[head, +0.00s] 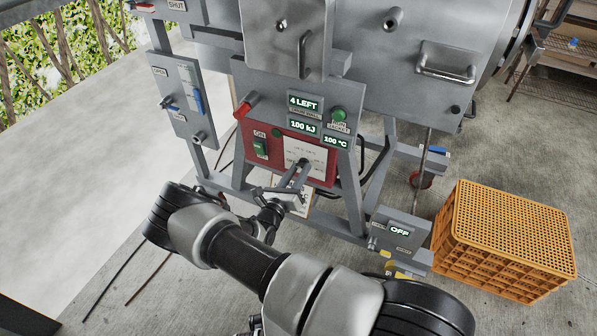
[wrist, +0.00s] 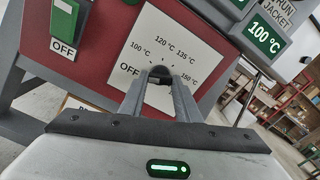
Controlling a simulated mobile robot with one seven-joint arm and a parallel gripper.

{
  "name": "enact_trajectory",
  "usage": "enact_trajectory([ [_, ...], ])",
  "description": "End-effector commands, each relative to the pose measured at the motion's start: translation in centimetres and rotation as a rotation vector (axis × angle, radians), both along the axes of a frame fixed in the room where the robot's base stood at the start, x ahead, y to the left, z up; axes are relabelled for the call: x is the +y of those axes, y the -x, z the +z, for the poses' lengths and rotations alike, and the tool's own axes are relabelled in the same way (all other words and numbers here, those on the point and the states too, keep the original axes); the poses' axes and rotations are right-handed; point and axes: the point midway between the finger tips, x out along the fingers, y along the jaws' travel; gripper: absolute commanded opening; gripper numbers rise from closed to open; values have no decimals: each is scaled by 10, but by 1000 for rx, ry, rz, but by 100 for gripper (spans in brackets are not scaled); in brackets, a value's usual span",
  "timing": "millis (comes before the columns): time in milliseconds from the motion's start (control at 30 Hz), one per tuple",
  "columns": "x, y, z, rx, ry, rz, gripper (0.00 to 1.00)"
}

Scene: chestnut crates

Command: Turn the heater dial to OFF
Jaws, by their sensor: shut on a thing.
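The heater dial (wrist: 160,73) is a small dark knob on a white scale plate (wrist: 187,28) marked OFF, 100, 120, 135 and 150 °C. The plate sits on a red panel (head: 263,128) on the front of the grey machine, and also shows in the head view (head: 306,152). My gripper (wrist: 161,80) is shut on the dial, its two fingers on either side of it. It also shows in the head view (head: 300,168). The fingers hide much of the dial, and I cannot tell where its pointer stands.
A green ON/OFF switch (head: 260,148) is left of the plate. A display (head: 335,141) reads 100 °C below the green RUN JACKET button (head: 338,115). A red knob (head: 243,109) juts out at upper left.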

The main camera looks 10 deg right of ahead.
Motion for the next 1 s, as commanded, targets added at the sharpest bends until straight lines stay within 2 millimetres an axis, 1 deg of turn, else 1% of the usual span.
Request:
enact_trajectory([
  [267, 0, 1, -1, 3, 2, 1, 7],
  [300, 0, 1, -1, 3, 2, 1, 35],
  [400, 0, 0, -1, 3, 2, 1, 48],
  [667, 0, 0, 0, 1, 1, 1, 48],
  [767, 3, 4, 0, 1, 0, 2, 48],
  [867, 11, 13, 1, 2, 0, 1, 48],
  [1000, 28, 37, 1, 3, 0, 3, 48],
])
